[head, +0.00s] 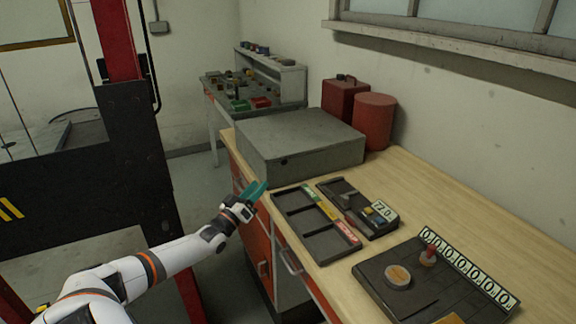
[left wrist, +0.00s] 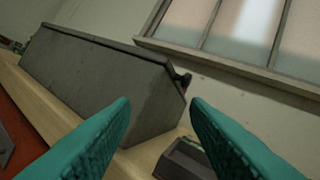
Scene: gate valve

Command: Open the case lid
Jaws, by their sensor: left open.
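The case is a wide grey box (head: 300,140) standing on the wooden worktop, with its lid down. A small dark spot, perhaps a latch, shows on its front face. In the left wrist view the grey case (left wrist: 95,80) stands ahead and to the left, tilted in the picture. My left gripper (head: 258,190) has teal fingers and is at the worktop's front edge, just in front of the case and apart from it. Its fingers (left wrist: 160,115) are open with nothing between them. My right gripper is not in view.
A dark tray (head: 318,240) and a small device with number tiles (head: 358,208) lie right of the case. A black board with a row of zeros (head: 400,275) is nearer. A red can (head: 345,100) and red cylinder (head: 373,122) stand behind. A red-and-black frame (head: 130,130) stands left.

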